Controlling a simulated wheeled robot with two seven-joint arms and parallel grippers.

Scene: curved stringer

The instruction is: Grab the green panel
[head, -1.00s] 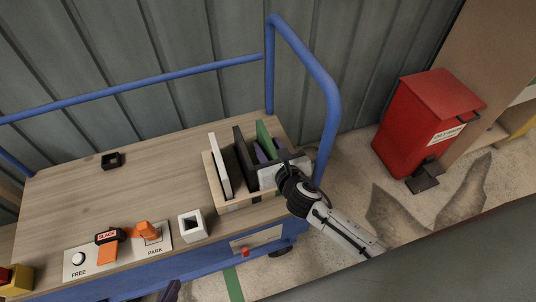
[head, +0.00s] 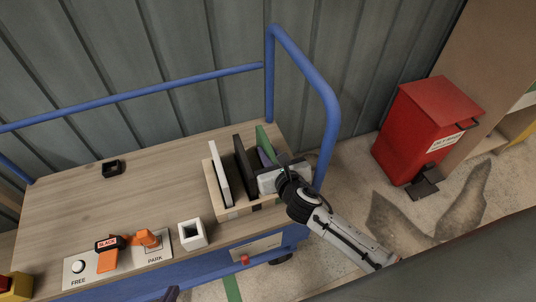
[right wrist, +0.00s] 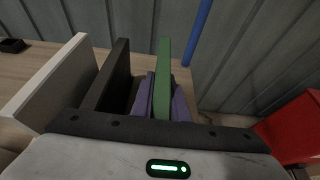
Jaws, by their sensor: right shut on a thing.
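The green panel (head: 263,138) stands upright in the right part of a light wooden rack (head: 215,190) on the cart top. In the right wrist view the green panel (right wrist: 163,72) rises between the two purple fingers of my right gripper (right wrist: 164,102). The fingers press on both its faces, so the gripper is shut on it. In the head view my right gripper (head: 265,158) reaches in from the right, and its body hides the panel's lower part. A dark tip of my left gripper (head: 171,294) shows at the bottom edge; its jaws cannot be made out.
A black panel (head: 244,160) and a white panel (head: 219,172) stand in the rack left of the green one. A blue rail (head: 330,110) rises close to the right. A white square holder (head: 192,234) and an orange-handled switch plate (head: 148,240) are at the front. A red bin (head: 425,125) stands right.

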